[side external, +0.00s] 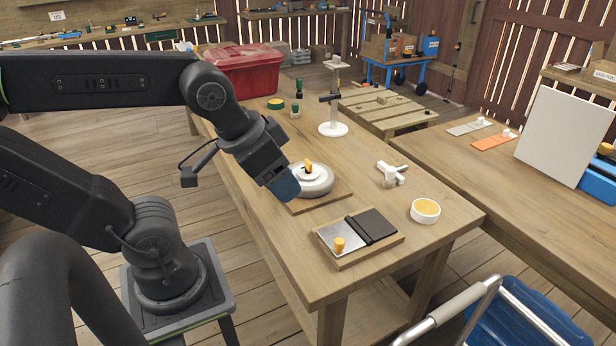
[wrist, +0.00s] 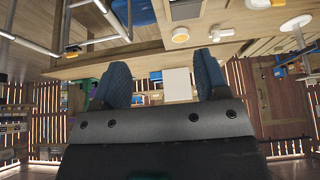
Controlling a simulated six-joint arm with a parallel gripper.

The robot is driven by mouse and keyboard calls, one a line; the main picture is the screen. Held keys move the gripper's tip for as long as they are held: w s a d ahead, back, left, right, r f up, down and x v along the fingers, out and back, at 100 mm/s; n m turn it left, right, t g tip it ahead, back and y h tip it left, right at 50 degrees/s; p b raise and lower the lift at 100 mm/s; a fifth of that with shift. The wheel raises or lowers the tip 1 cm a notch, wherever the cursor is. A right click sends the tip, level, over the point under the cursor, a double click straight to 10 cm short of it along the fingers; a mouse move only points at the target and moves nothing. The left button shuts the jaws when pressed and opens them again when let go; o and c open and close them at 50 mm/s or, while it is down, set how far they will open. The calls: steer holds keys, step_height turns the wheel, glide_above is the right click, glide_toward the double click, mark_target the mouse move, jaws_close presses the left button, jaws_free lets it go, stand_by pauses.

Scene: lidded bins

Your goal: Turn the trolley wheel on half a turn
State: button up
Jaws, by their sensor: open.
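The wheel (side external: 317,184), a pale grey disc with a raised white hub, lies flat on a square wooden board (side external: 333,198) on the workbench. A small yellow piece (side external: 308,166) stands on its hub. My gripper (side external: 286,188), with blue fingers, points down at the wheel's left side and overlaps its edge in the side view. I cannot tell whether it touches. In the wrist view my gripper (wrist: 163,78) has its two fingers wide apart with nothing between them. The wheel cannot be made out in the wrist view.
Around the wheel stand a white post (side external: 333,128), a white fitting (side external: 391,173), a white dish with orange contents (side external: 425,211) and a wooden tray (side external: 377,252) with a yellow knob. A red bin (side external: 240,73) stands farther back. Bare bench top lies between them.

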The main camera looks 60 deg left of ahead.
steer(key=shift+c, duration=0.2)
steer(key=shift+w+a, duration=0.1)
steer(key=shift+c, duration=0.7)
steer(key=w+a+n, duration=0.1)
steer(key=w+a, duration=0.1)
steer(key=w+a+g, duration=0.1)
steer(key=w+a, duration=0.1)
steer(key=w, duration=0.1)
steer(key=w+a+r+n, duration=0.1)
steer(key=w+a, duration=0.1)
steer(key=shift+w+a+n+g+y, duration=0.25)
steer(key=shift+w+n+g+y, duration=0.05)
steer(key=shift+w+g+y, duration=0.1)
steer(key=shift+c, duration=0.6)
steer(key=w+a+f+n+g, duration=0.1)
steer(key=w+a+f+n, duration=0.2)
steer(key=a, duration=0.6)
steer(key=w+a+f+n+g, duration=0.1)
steer(key=w+a+f+g, duration=0.1)
steer(key=a+f, duration=0.45)
steer(key=w+a+f+n+g, duration=0.1)
steer(key=w+a+f+n, duration=0.15)
steer(key=a, duration=0.75)
steer(key=shift+m+h, duration=0.35)
steer(key=shift+h, duration=0.05)
steer(key=f, duration=1.3)
steer(key=shift+w, duration=0.25)
steer(key=shift+r, duration=0.1)
jaws_close()
